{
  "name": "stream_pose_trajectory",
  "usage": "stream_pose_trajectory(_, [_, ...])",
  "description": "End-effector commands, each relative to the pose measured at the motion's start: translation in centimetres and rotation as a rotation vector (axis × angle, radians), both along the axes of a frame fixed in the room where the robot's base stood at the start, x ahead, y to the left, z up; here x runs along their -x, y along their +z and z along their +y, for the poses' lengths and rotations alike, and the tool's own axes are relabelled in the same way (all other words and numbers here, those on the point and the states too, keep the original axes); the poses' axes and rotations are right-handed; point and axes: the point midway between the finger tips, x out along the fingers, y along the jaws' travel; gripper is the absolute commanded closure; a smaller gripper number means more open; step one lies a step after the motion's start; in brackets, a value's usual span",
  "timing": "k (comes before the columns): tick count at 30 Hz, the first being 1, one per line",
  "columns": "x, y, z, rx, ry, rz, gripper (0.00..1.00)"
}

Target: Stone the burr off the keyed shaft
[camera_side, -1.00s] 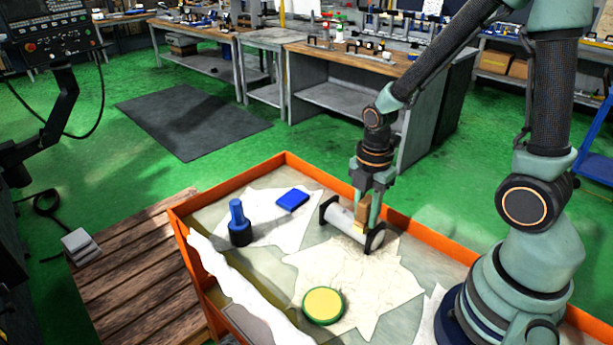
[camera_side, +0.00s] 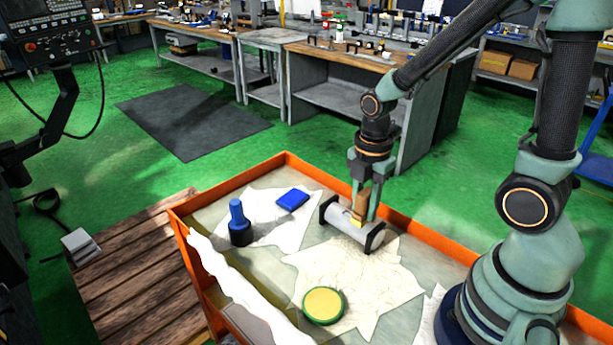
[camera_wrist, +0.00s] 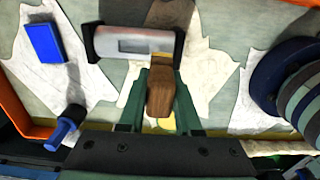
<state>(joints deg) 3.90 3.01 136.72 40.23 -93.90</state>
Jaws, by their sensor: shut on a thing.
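The keyed shaft (camera_side: 342,220) is a light metal cylinder held at both ends by black supports. The wrist view shows the shaft (camera_wrist: 118,45) with a slot in its side. My gripper (camera_side: 365,207) is over the shaft's right half and shut on a brown block (camera_side: 361,201), likely the stone. A small yellow patch (camera_side: 357,222) shows under the block at the shaft. I cannot tell whether block and shaft touch. In the wrist view my gripper (camera_wrist: 160,78) has the block (camera_wrist: 162,95) between its green fingers. No burr can be made out.
An orange-rimmed tray (camera_side: 405,221) holds everything. A round yellow-green tin (camera_side: 323,305) sits in front on another cloth (camera_side: 385,285).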

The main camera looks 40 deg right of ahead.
Motion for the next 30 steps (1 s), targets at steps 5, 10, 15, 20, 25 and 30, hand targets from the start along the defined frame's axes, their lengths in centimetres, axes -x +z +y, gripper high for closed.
stream_pose_trajectory(5, [-0.1, 1.7, 0.0, 0.000, 0.000, -0.003, 1.00])
stream_pose_trajectory(10, [-0.1, 3.3, 0.0, 0.000, 0.000, -0.004, 1.00])
stream_pose_trajectory(15, [-0.1, 4.7, 0.0, 0.000, 0.000, -0.004, 1.00])
stream_pose_trajectory(20, [0.0, 5.4, 0.0, 0.000, 0.000, -0.002, 1.00])
stream_pose_trajectory(25, [0.0, 5.5, 0.0, 0.000, 0.000, 0.000, 1.00])
stream_pose_trajectory(30, [0.0, 5.4, 0.0, 0.000, 0.000, 0.000, 1.00])
